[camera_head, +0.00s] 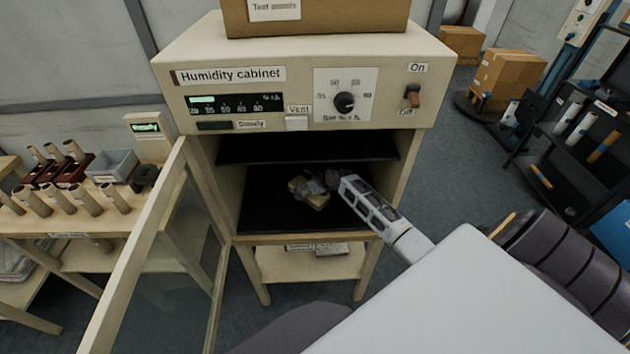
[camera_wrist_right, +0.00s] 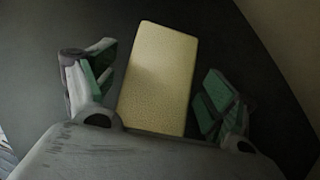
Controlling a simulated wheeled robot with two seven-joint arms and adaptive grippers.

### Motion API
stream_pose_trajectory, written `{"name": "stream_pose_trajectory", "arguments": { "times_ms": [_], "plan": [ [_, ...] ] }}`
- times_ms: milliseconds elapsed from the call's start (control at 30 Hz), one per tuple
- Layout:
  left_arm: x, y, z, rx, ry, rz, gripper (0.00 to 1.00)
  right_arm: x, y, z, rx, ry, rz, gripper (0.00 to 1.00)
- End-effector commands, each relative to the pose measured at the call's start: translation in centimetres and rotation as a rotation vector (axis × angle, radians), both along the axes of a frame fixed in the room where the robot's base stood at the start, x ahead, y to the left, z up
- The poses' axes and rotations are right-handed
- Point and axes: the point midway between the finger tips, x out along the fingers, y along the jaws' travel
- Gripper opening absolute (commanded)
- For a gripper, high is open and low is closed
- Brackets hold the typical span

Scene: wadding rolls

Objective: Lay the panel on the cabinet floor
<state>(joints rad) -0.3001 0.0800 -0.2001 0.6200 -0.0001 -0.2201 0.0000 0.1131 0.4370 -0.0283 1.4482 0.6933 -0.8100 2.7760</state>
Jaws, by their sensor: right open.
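The humidity cabinet (camera_head: 300,75) stands in the middle of the head view with its door (camera_head: 150,265) swung open to the left. The pale yellow panel (camera_wrist_right: 160,78) lies flat on the dark cabinet floor (camera_head: 265,212); in the head view the panel (camera_head: 312,196) is partly hidden by my right gripper. My right gripper (camera_head: 322,184) reaches inside the cabinet. In the right wrist view my right gripper (camera_wrist_right: 157,90) is open, with its green-padded fingers on both sides of the panel and gaps beside it. My left gripper is not in view.
A dark shelf (camera_head: 300,147) crosses the cabinet above the floor. A cardboard box (camera_head: 330,18) stands on top of the cabinet. A bench (camera_head: 60,222) with rolls and a grey tray (camera_head: 112,166) is at left. A dark rack stands at right.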

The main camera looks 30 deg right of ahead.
Motion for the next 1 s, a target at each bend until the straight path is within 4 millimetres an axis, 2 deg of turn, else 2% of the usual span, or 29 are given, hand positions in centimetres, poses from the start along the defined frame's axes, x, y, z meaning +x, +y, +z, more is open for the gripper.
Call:
{"name": "stream_pose_trajectory", "arguments": {
  "times_ms": [267, 733, 1000],
  "plan": [
    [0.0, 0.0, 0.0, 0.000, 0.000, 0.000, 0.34, -0.6, -0.1, 0.8, 0.001, 0.000, 0.001, 0.85],
    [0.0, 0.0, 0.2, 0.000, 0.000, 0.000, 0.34, -3.6, -0.8, 3.8, 0.001, 0.000, 0.001, 0.85],
    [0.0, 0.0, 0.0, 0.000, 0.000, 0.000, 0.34, -5.9, -1.4, 3.6, 0.001, 0.000, 0.000, 0.85]
  ]
}}
